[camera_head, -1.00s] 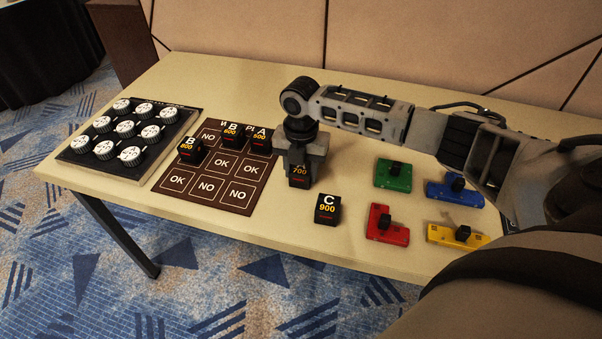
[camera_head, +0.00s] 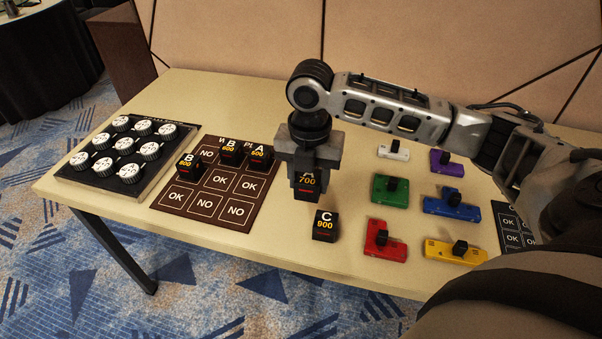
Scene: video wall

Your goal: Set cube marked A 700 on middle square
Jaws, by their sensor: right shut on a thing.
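My right gripper (camera_head: 307,172) is shut on the black cube marked A 700 (camera_head: 307,186), to the right of the brown board. The cube's top is partly hidden by the fingers, and it seems to be held a little above the table. The brown board (camera_head: 196,212) has a grid of squares marked OK and NO. Its middle square (camera_head: 220,179), marked OK, is bare. Black cubes B 800 (camera_head: 187,165), B 600 (camera_head: 231,150) and A 500 (camera_head: 259,155) sit on the board's left and back squares. My left gripper is not in view.
Cube C 900 (camera_head: 325,225) stands just in front of the held cube. Coloured blocks with black knobs, such as the green one (camera_head: 390,190) and the red one (camera_head: 384,240), lie to the right. A panel of white dials (camera_head: 122,150) is at the left.

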